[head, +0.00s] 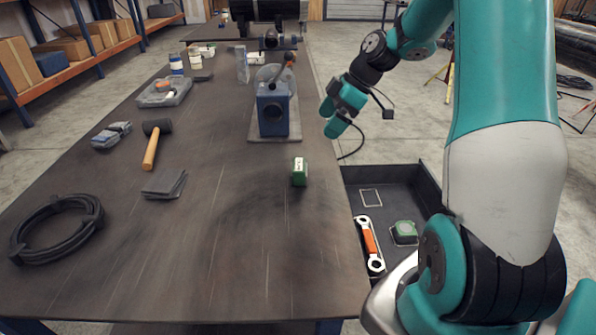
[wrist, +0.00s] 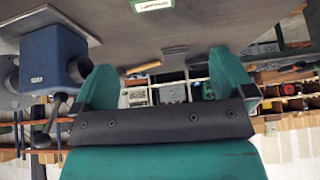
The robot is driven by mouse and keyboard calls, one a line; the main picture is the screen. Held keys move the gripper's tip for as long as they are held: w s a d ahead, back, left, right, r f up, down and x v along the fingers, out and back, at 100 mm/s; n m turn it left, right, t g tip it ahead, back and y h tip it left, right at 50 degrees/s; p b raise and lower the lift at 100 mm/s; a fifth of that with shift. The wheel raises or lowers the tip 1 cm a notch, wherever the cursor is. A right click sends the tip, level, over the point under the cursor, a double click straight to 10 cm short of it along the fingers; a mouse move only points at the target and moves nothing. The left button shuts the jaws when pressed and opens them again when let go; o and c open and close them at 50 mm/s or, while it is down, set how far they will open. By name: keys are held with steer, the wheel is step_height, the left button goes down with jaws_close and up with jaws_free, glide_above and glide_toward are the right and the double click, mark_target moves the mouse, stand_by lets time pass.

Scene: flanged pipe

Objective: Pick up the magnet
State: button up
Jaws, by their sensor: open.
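No thing here is plainly marked as the magnet. A small green block (head: 299,172) with a white label stands alone on the table. It also shows at the top of the wrist view (wrist: 152,5). A blue block (head: 273,112) with a lever stands farther back on a grey plate, and is at the left of the wrist view (wrist: 53,62). I cannot tell which is the magnet. My gripper (head: 333,116) is open and empty, beyond the table's right edge, to the right of the blue block. Its two teal fingers (wrist: 165,85) are apart in the wrist view.
The table (head: 230,250) is clear around the green block. A mallet (head: 152,145), a black cable coil (head: 55,228) and a clear bin (head: 164,92) lie to the left. A dark tray (head: 378,178) on the right holds an orange-handled wrench (head: 369,243) and a green item (head: 404,232).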

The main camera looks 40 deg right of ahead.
mark_target(299, 164)
steer(key=x, duration=0.4)
steer(key=d+p+x, duration=0.1)
steer(key=x, duration=0.3)
steer(key=p+x, duration=0.1)
steer(key=x, duration=0.3)
steer(key=shift+w+d+f, duration=0.1)
steer(key=shift+d+f, duration=0.1)
steer(key=shift+f, duration=0.05)
steer(key=shift+p+x, duration=0.75)
steer(key=shift+x, duration=1.95)
steer(key=shift+w+r, duration=0.1)
steer(key=c, duration=1.2)
